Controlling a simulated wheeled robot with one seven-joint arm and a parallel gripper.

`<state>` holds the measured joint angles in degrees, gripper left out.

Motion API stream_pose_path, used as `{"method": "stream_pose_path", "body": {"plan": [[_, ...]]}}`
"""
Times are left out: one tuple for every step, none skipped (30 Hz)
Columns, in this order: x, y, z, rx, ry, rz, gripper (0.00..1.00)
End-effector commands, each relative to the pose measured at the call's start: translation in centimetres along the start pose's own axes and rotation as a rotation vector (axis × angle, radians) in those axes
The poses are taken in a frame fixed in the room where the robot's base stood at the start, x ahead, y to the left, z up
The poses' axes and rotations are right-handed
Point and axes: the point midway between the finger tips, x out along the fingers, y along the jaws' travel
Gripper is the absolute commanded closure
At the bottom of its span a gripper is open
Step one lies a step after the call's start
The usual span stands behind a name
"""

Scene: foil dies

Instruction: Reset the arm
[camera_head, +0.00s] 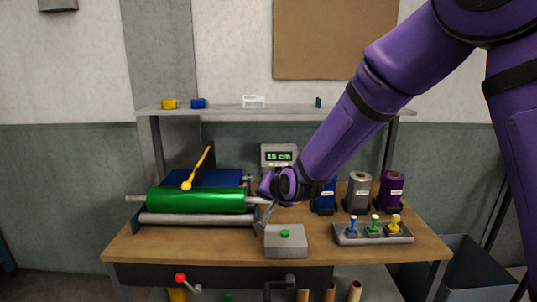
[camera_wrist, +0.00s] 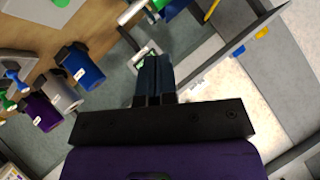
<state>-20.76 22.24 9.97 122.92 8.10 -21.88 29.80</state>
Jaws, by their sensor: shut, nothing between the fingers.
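My purple arm reaches in from the upper right in the head view. My gripper (camera_head: 267,208) hangs over the bench between the green foil roll and the blue roll, near the grey button box. In the wrist view my gripper (camera_wrist: 153,62) has its dark fingers together with nothing between them. A green foil roll (camera_head: 195,200) lies on the machine's rollers at the left. A yellow-tipped lever (camera_head: 198,166) stands tilted behind it. A grey box with a green button (camera_head: 285,241) sits at the bench front.
Blue (camera_head: 325,196), silver (camera_head: 357,192) and purple (camera_head: 390,191) rolls stand at the right of the bench (camera_head: 230,245). A display (camera_head: 279,156) reads 15 cm. A shelf (camera_head: 230,113) spans the back. A dark bin (camera_head: 475,270) stands at right.

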Motion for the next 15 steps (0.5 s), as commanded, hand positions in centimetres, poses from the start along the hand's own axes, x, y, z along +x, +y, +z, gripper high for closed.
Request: {"method": "stream_pose_path", "body": {"plan": [[-1.9, 0.3, -1.4, -0.018, 0.0, 0.017, 1.0], [-3.0, 0.7, -2.0, -0.031, -0.005, 0.03, 1.0], [-4.4, 1.0, -2.7, -0.047, -0.012, 0.046, 1.0], [-5.4, 1.3, -3.2, -0.059, -0.018, 0.058, 1.0], [-6.5, 1.6, -3.6, -0.071, -0.024, 0.071, 1.0], [-8.0, 2.1, -4.3, -0.085, -0.031, 0.088, 1.0], [-9.1, 2.4, -4.6, -0.096, -0.038, 0.101, 1.0], [-10.2, 2.8, -5.0, -0.106, -0.044, 0.114, 1.0], [-11.7, 3.2, -5.5, -0.119, -0.052, 0.132, 1.0], [-12.8, 3.6, -5.8, -0.13, -0.058, 0.145, 1.0], [-13.9, 3.9, -6.0, -0.139, -0.065, 0.157, 1.0], [-15.5, 4.4, -6.3, -0.153, -0.075, 0.174, 1.0], [-16.6, 4.8, -6.5, -0.161, -0.081, 0.187, 1.0], [-17.8, 5.2, -6.6, -0.17, -0.089, 0.2, 1.0], [-19.3, 5.7, -6.7, -0.18, -0.099, 0.217, 1.0]]}}
